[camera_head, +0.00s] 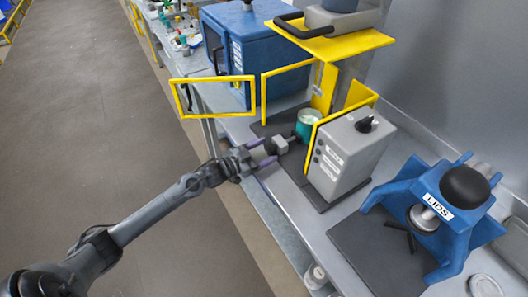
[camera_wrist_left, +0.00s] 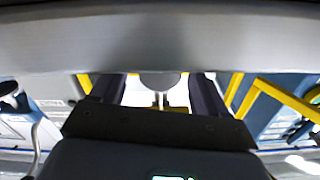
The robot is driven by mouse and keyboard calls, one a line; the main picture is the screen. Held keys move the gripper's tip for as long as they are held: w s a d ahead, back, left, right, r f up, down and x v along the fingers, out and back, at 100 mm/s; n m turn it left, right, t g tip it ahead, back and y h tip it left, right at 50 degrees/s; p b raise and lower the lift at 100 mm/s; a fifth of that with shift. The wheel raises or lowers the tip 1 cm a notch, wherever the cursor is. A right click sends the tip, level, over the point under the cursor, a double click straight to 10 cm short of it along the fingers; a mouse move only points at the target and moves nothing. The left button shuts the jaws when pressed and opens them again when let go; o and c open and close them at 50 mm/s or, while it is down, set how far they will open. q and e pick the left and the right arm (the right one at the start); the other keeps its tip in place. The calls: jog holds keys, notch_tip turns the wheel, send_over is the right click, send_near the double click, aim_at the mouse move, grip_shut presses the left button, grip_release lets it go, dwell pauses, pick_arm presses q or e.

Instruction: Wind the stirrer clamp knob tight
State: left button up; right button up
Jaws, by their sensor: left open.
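The stirrer is a grey box (camera_head: 347,152) with labelled buttons and a black dial, behind a yellow guard. A dark clamp knob (camera_head: 276,146) sticks out on a short shaft at its left side, near a green vessel (camera_head: 308,122). My left gripper (camera_head: 266,151) is open, its two fingers pointing at the knob. The knob lies at or just beyond the fingertips; exact depth is unclear. In the left wrist view, a rounded grey piece on a thin stem (camera_wrist_left: 160,82), likely the knob, shows between the spread dark fingers (camera_wrist_left: 157,95). My right gripper is out of view.
An open yellow guard door frame (camera_head: 215,96) stands just behind my left gripper. A blue cabinet (camera_head: 250,50) is at the back. A blue stand marked LIDS (camera_head: 440,207) is at the right. The bench's front edge runs below my left arm.

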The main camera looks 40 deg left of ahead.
pick_arm(q)
jog(key=shift+c, duration=0.2)
jog(key=c, duration=1)
